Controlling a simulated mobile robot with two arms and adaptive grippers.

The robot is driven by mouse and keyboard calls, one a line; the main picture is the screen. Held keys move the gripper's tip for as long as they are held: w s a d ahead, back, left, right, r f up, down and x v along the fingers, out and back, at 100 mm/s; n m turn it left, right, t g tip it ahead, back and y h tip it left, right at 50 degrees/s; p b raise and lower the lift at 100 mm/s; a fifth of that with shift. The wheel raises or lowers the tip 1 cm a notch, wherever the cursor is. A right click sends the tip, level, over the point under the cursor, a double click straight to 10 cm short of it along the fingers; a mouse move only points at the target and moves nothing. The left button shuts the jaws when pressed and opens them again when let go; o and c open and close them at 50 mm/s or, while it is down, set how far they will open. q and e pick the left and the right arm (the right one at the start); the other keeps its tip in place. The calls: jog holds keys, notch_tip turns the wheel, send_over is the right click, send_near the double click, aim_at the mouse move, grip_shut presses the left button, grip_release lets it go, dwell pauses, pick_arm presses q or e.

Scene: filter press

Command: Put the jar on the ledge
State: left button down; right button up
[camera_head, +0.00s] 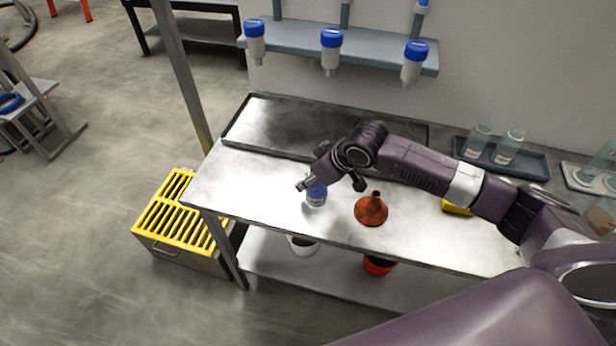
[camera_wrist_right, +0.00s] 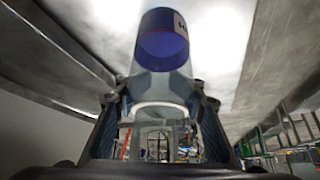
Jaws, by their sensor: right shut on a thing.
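I cannot tell whether the jar touches the table top. A grey ledge (camera_head: 290,38) runs along the wall at the back, with several blue-capped bottles hanging at its front. My left gripper is not in view.
A red funnel (camera_head: 371,210) stands just right of the jar. A raised metal plate (camera_head: 270,128) lies at the table's back left. A dark tray (camera_head: 530,166) with clear jars is at the back right. A yellow-grated bin (camera_head: 178,212) stands left of the table.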

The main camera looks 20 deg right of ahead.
jog(key=o, duration=1.4)
jog(key=b+v, duration=0.1)
jog(key=v, duration=1.1)
jog(key=shift+r, duration=0.15)
